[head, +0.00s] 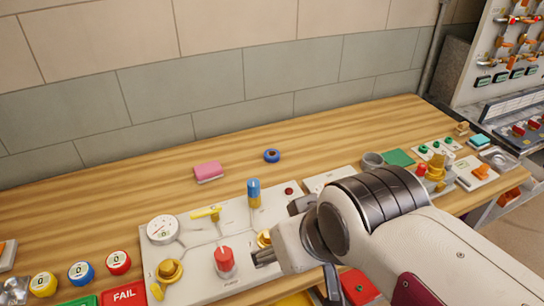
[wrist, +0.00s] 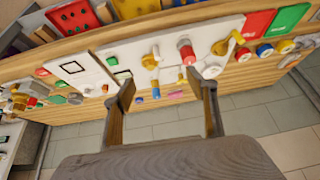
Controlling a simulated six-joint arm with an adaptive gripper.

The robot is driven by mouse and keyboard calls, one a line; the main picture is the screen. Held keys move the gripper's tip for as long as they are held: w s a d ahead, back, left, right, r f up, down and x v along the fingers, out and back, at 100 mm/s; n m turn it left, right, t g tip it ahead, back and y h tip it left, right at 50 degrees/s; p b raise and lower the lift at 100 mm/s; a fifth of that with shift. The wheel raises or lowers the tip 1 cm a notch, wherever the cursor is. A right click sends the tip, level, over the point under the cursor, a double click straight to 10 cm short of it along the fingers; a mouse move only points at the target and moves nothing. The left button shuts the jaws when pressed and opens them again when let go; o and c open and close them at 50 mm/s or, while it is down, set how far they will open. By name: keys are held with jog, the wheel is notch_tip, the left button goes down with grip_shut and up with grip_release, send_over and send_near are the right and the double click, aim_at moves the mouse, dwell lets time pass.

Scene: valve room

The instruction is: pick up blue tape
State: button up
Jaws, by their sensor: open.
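The blue tape (head: 272,155) is a small ring lying flat on the wooden bench, near the wall and right of a pink block. In the wrist view the blue tape (wrist: 140,99) is a small spot between my fingers, well beyond them. My gripper (head: 283,231) is open and empty. It is over the valve panel, in front of the tape and apart from it. In the wrist view my gripper (wrist: 156,75) shows both fingers spread wide with nothing between them.
The pink block (head: 208,171) lies left of the tape. A white valve panel (head: 195,262) with a gauge, a yellow lever, a red knob and an upright blue-and-yellow handle (head: 254,193) stands between. Bare wood surrounds the tape.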

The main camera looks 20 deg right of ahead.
jog(key=w+a+r+m+t+y, duration=0.1)
jog(key=w+a+r+t, duration=0.15)
jog(key=w, duration=1.05)
jog(key=w+a+r+m+t+y, duration=0.1)
jog(key=w+a+r+t, duration=0.2)
jog(key=w, duration=1.1)
jog(key=w+d+f+m+t+h, duration=0.1)
jog(key=w+d+m+h, duration=0.1)
jog(key=w, duration=0.5)
jog(key=w+d+f+m+h, duration=0.2)
jog(key=w, duration=0.5)
jog(key=w+d+f+m+g+h, duration=0.1)
jog(key=d+f+h, duration=0.2)
jog(key=f, duration=0.3)
jog(key=w+d+f+m+g+h, duration=0.1)
jog(key=d+f+m+g+h, duration=0.1)
jog(key=d+f, duration=0.3)
jog(key=w+d+f+m+g+h, duration=0.1)
jog(key=d+f+m+h, duration=0.1)
jog(key=f, duration=0.6)
jog(key=shift+w+d+f+g+h, duration=0.15)
jog(key=shift+d+g+h, duration=0.2)
jog(key=shift+d+h, duration=0.55)
jog(key=shift+s+d+f+g, duration=0.3)
jog(key=shift+s+f, duration=0.1)
jog(key=shift+f, duration=0.15)
jog(key=shift+d, duration=0.1)
